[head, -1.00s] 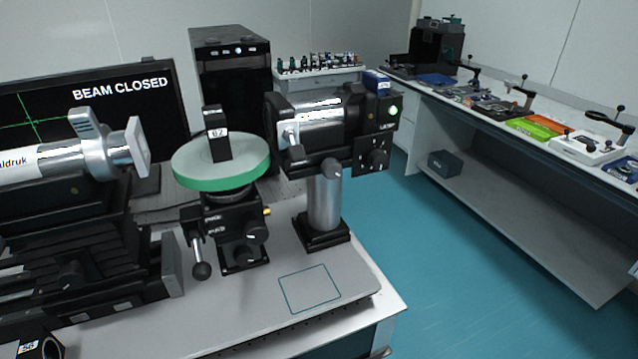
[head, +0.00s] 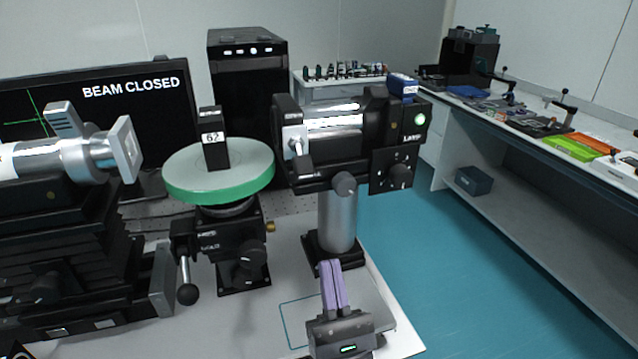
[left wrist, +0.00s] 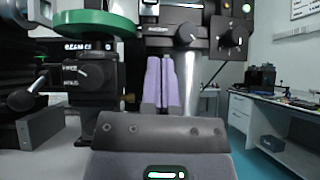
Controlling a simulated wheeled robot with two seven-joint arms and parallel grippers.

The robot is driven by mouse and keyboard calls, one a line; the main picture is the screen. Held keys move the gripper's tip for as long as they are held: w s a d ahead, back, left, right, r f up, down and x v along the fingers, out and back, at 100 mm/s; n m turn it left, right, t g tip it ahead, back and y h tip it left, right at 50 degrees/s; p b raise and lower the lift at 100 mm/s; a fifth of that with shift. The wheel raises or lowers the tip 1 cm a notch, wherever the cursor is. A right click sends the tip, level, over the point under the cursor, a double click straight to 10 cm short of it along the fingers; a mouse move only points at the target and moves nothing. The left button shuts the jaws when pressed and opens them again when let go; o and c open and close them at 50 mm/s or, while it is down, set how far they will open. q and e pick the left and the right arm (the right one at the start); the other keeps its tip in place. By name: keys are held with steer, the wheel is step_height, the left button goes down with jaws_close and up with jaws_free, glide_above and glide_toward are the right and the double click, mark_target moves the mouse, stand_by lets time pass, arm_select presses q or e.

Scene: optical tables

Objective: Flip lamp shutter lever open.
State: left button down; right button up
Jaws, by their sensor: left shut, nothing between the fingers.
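The lamp (head: 335,125) is a black and silver cylinder on a grey post (head: 338,220), with a lit green light on its right end. A small silver lever (head: 296,140) shows at its left front; I cannot tell surely that it is the shutter lever. The monitor (head: 150,110) behind reads "BEAM CLOSED". My left gripper (head: 333,288) has purple fingers, shut and empty, pointing up in front of the lamp post and below the lamp. In the left wrist view its fingers (left wrist: 160,82) stand below the lamp. My right gripper is not in view.
A green-rimmed disc (head: 220,180) bearing a black block marked 62 stands left of the lamp. A silver-tubed instrument (head: 85,155) on a black stage is at far left. A side bench (head: 530,150) with several items lies right, beyond clear blue floor.

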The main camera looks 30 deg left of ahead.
mark_target(303, 165)
arm_select(q)
steer(key=shift+s+a+n+g+y, duration=0.15)
steer(key=shift+n+g+y, duration=0.3)
steer(key=shift+n, duration=0.1)
steer(key=shift+s+a+n+g+y, duration=0.1)
steer(key=shift+n+g+y, duration=0.25)
steer(key=shift+n+g, duration=0.15)
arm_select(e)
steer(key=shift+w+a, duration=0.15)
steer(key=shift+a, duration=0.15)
arm_select(q)
steer(key=shift+r, duration=0.1)
steer(key=p+x, duration=0.2)
steer(key=x, duration=0.7)
steer(key=shift+w+a+r+p, duration=0.2)
steer(key=shift+w+r+p, duration=0.1)
steer(key=shift+p, duration=0.1)
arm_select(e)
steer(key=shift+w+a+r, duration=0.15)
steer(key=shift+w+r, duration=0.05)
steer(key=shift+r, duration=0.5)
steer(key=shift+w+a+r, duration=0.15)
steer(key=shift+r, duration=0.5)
arm_select(q)
steer(key=shift+a, duration=0.1)
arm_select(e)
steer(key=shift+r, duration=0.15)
